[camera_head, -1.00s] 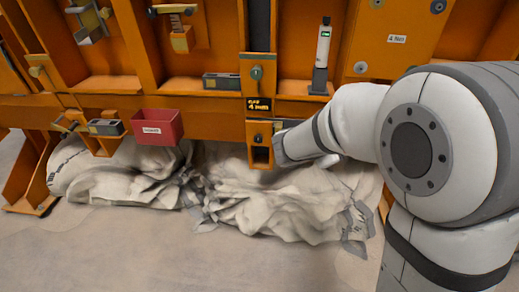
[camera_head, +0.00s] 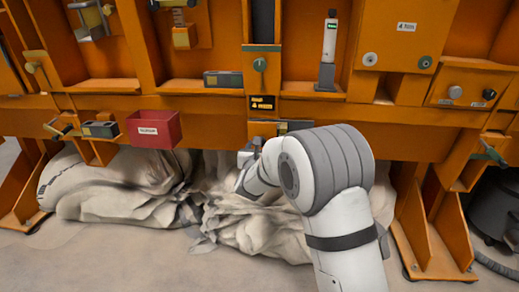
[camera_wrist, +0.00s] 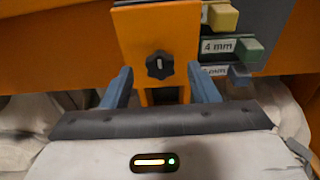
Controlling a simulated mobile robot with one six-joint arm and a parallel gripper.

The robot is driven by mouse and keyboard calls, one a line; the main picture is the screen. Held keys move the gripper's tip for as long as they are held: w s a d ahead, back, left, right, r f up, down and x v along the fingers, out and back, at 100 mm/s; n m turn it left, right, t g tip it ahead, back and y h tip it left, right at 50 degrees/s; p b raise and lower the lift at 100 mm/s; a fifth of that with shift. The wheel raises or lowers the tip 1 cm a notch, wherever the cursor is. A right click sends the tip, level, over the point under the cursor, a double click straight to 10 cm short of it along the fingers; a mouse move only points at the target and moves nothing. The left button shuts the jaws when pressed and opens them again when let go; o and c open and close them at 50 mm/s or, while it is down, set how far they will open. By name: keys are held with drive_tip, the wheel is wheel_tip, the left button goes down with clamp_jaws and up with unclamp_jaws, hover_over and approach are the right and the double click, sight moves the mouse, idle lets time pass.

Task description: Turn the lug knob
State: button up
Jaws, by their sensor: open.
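A dark star-shaped knob (camera_wrist: 160,65), which I take to be the lug knob, sits on an orange bracket (camera_wrist: 158,25) in the wrist view. A pale vertical mark shows on its face. My gripper (camera_wrist: 160,80) is open, with one blue-grey finger on each side of the knob and a gap on both sides. I cannot tell how far the fingertips are from it in depth. In the head view my gripper (camera_head: 249,158) is small below the orange frame, and my arm hides the bracket and knob.
Yellow, green and blue blocks (camera_wrist: 250,50) beside a "4 mm" label lie close right of the right finger. A red bin (camera_head: 153,128) hangs left on the orange frame (camera_head: 200,113). Crumpled pale cloth (camera_head: 120,190) lies below.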

drive_tip(key=shift+w, duration=0.85)
drive_tip(key=shift+c, duration=0.3)
drive_tip(key=c, duration=0.7)
drive_tip(key=shift+a, duration=0.15)
drive_tip(key=shift+c, duration=0.8)
